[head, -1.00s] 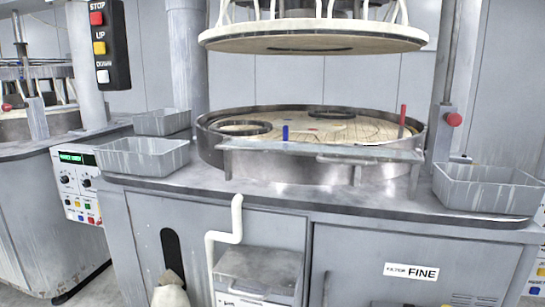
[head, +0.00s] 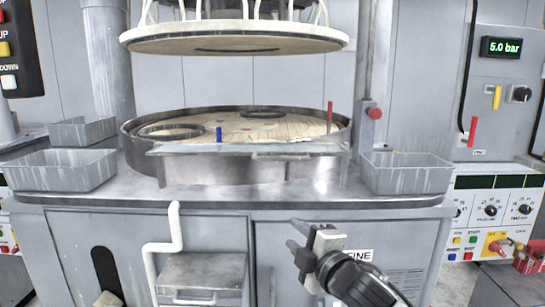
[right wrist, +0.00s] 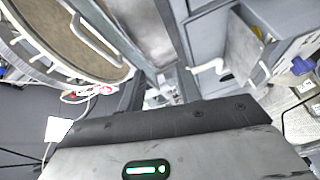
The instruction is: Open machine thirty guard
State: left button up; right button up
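A low clear panel with a grey frame, which looks like the guard (head: 225,148), stands across the front of the round polishing platen (head: 135,157) in the head view. It has a grey bar handle (head: 283,156) on its right half. No number thirty is readable. My right gripper (head: 291,234) is in front of the cabinet, below the worktop edge and clear of the guard. Its two fingers are apart with nothing seen between them, pointing up and left. My left gripper is not in view.
A pale upper plate (head: 235,38) hangs above the platen. Grey bins stand left (head: 62,170) and right (head: 408,174) on the worktop. A white bent pipe (head: 176,230) rises in front of the cabinet. A panel reading 5.0 bar (head: 505,47) is at the right.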

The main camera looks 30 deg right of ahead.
aim_at(283, 159)
jog(key=w+d+r+n+t+h, duration=0.1)
jog(key=d+r+n+t, duration=0.2)
jog(key=r, duration=0.7)
jog(key=shift+g, duration=0.5)
jog(key=x, duration=0.5)
jog(key=p+x, duration=0.1)
jog(key=x, duration=0.4)
jog(key=p+x, duration=0.1)
jog(key=x, duration=0.4)
jog(key=shift+w+d+f, duration=0.2)
jog(key=shift+w+d, duration=0.2)
grip_shut()
jog(key=shift+r, duration=0.1)
